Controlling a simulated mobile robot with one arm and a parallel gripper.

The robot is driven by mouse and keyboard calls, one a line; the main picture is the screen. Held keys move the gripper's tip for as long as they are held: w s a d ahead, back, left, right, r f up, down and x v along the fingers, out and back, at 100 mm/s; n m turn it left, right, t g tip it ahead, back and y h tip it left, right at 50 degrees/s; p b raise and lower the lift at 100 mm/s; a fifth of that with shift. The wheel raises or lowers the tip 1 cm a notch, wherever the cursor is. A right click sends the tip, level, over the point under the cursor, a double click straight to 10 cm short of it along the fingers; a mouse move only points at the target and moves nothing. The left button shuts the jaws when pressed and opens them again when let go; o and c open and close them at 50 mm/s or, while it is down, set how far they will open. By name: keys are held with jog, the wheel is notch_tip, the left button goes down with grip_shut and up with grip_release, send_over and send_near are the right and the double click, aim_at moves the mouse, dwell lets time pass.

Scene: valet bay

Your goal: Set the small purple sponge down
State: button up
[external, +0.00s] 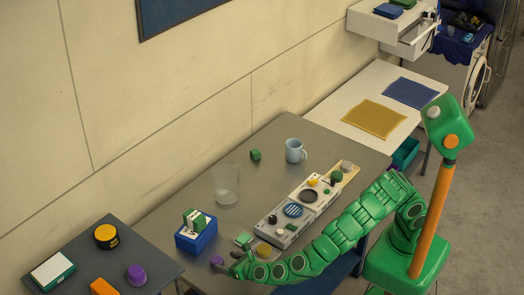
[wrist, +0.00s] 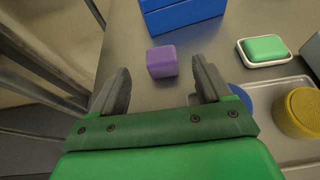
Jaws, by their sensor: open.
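The small purple sponge (wrist: 162,62) is a little block resting on the grey table (wrist: 130,35), just in front of a blue box (wrist: 182,14). In the external view it is a small purple spot (external: 217,260) at the table's front left. My gripper (wrist: 162,82) is open, its two dark fingers apart. The sponge sits just beyond the fingertips, roughly centred between them, and no finger appears to touch it. In the external view my gripper (external: 232,268) is low over the table, right beside the sponge.
The blue box (external: 196,241) holds green and white items. A green bar on a white dish (wrist: 265,48) and a yellow round container (wrist: 302,111) lie to the right. A clear bin (external: 225,184) and mug (external: 295,151) stand farther back. Table between them is bare.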

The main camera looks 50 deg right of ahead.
jog(key=shift+v, duration=2.75)
jog(key=shift+d, duration=0.1)
